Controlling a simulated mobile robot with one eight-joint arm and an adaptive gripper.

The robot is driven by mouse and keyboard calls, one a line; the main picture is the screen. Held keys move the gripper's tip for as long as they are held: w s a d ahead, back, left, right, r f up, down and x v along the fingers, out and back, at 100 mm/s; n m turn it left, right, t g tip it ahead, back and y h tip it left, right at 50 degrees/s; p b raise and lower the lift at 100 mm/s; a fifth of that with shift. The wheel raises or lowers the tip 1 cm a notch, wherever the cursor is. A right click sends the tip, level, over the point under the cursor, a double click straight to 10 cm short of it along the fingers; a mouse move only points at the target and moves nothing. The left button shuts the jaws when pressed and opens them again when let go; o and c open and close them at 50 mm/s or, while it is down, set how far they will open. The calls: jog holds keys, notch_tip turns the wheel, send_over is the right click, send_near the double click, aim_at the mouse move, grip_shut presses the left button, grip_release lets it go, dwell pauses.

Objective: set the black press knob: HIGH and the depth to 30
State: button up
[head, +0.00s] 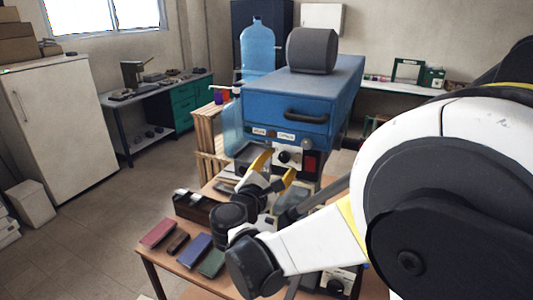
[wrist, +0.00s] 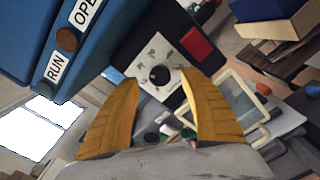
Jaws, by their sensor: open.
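The black press knob (wrist: 159,76) sits in the middle of a white dial plate (wrist: 150,58) on the press front. The marks around it are too small to read, and its pointer cannot be made out. In the head view the knob (head: 288,157) is on the panel below the blue press (head: 300,100). My gripper (wrist: 163,82) is open, its two yellow fingers spread either side of the knob in the picture, apparently short of it. In the head view my gripper (head: 275,167) is just in front of the panel. I cannot tell which control sets the depth.
A red switch (wrist: 196,43) is beside the dial plate. A white unit with a dark dial (head: 337,280) stands low at the table's front. Coloured cases (head: 196,249) and a dark box (head: 193,205) lie on the table (head: 158,264).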

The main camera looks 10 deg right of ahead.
aim_at(284, 159)
jog(key=shift+x, duration=1.95)
grip_shut()
jog(key=shift+m, duration=0.3)
jog(key=m+b, duration=0.1)
jog(key=m, duration=0.8)
